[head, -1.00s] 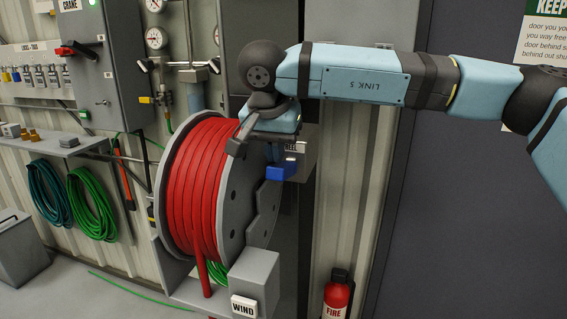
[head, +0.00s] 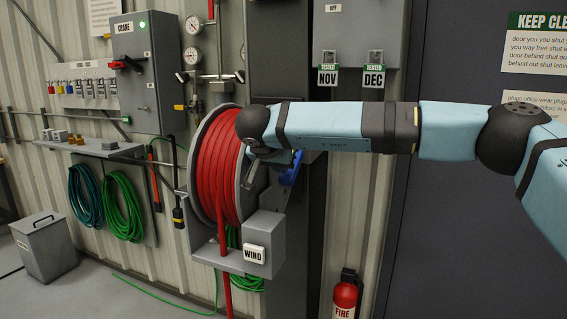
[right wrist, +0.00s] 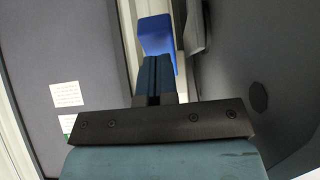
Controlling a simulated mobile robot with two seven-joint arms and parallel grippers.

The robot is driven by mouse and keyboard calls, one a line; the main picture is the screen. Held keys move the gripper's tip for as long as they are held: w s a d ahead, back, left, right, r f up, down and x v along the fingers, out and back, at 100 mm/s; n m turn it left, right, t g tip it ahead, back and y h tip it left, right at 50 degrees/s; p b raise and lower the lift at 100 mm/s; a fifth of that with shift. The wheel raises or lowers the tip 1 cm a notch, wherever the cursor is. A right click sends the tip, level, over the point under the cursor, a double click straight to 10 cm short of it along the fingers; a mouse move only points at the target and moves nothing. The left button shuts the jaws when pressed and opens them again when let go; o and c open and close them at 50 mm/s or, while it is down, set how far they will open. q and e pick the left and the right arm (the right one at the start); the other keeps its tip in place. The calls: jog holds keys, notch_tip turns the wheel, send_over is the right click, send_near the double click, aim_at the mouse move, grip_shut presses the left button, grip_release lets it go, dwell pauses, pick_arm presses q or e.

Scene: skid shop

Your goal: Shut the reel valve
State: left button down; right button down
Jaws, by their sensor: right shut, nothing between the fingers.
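The reel valve's blue handle (head: 291,168) shows just right of the hose reel, partly hidden by my right arm. It slants upward in the head view; the valve body is hidden. In the right wrist view the blue handle (right wrist: 156,36) is just beyond the fingertips, close to them or touching; I cannot tell which. My right gripper (right wrist: 153,62) is shut with nothing between its fingers. In the head view it is mostly hidden behind my wrist, beside the reel. My left gripper is not in view.
The reel (head: 222,170) of red hose stands close to my right wrist, with a grey WIND box (head: 262,238) below. A dark wall panel (head: 455,200) is at right. A fire extinguisher (head: 345,295) stands low. A grey cabinet (head: 345,40) hangs above the arm.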

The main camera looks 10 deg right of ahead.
pick_arm(q)
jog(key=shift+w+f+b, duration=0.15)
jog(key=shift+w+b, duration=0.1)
jog(key=shift+b, duration=0.05)
pick_arm(e)
jog(key=shift+w+f, duration=0.25)
jog(key=shift+f, duration=0.65)
jog(key=shift+d, duration=0.1)
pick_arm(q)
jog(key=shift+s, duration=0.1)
